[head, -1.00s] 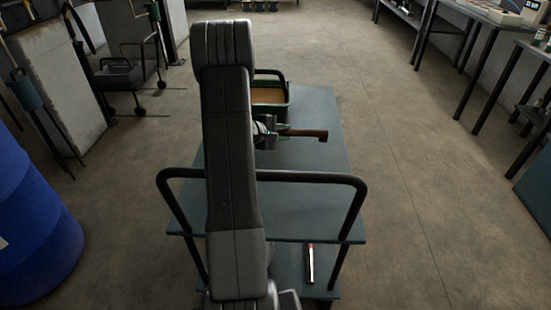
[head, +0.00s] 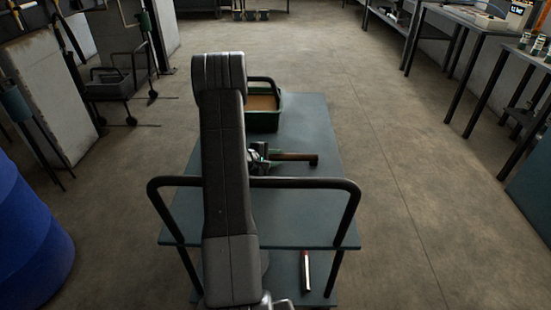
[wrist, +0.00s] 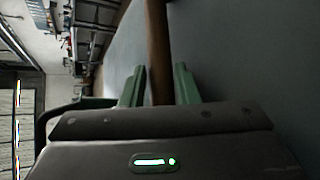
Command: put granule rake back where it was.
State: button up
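The granule rake shows as a brown wooden bar (head: 294,157) sticking out to the right of my gripper (head: 260,158) over the cart top. In the wrist view, the brown rake handle (wrist: 159,50) runs between the two green fingertips of my gripper (wrist: 158,85). The fingers are close on both sides of it, and my gripper appears shut on it. The rake's height above the cart is hard to tell. My arm hides part of the gripper in the head view, and the rake's working end is not clearly seen.
A blue-grey cart (head: 300,215) with a black push rail (head: 305,183) stands ahead. A green tray (head: 264,121) of brown material sits at its far end. A red-and-white stick (head: 306,272) lies on the lower shelf. A blue drum (head: 30,240) is left; benches (head: 465,22) are right.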

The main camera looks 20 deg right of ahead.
jog(key=shift+r, duration=0.1)
jog(key=shift+a+r, duration=0.1)
jog(key=v, duration=1.1)
jog(key=shift+s+a+r+p, duration=0.15)
jog(key=shift+a+p, duration=0.2)
dwell(0.9)
